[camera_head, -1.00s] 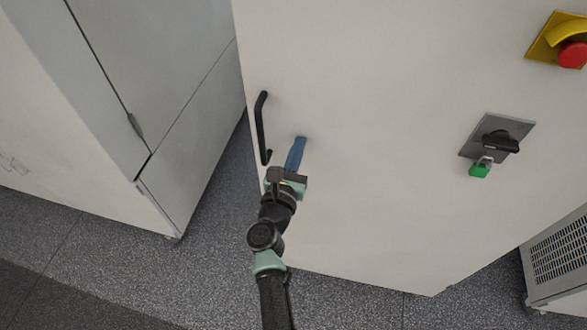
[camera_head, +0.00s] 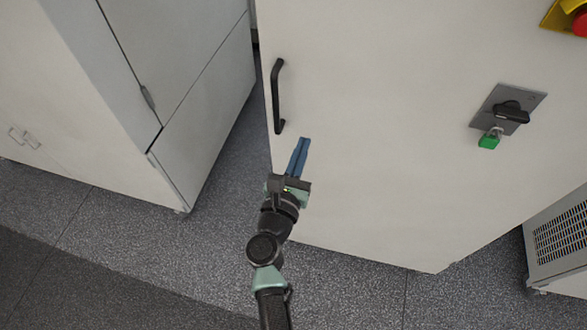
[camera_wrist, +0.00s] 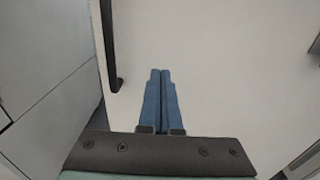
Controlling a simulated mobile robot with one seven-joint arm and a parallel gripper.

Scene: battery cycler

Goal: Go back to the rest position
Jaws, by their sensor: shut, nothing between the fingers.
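My gripper (camera_head: 303,142) has two blue fingers that are closed together with nothing between them. It is in front of the white cabinet (camera_head: 390,110), a little right of and below the black door handle (camera_head: 278,97). In the wrist view, my gripper (camera_wrist: 160,74) points at the white cabinet panel, and the handle (camera_wrist: 109,45) is to its upper left. The fingers are apart from the handle. My arm extends up from the bottom middle of the head view.
A grey-white cabinet (camera_head: 110,100) stands at the left across a floor gap. A rotary switch (camera_head: 510,112) with a green padlock (camera_head: 489,140) and a red button (camera_head: 579,22) are on the cabinet's right. A vented unit (camera_head: 562,238) stands at lower right. Grey floor (camera_head: 150,255) is open in front.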

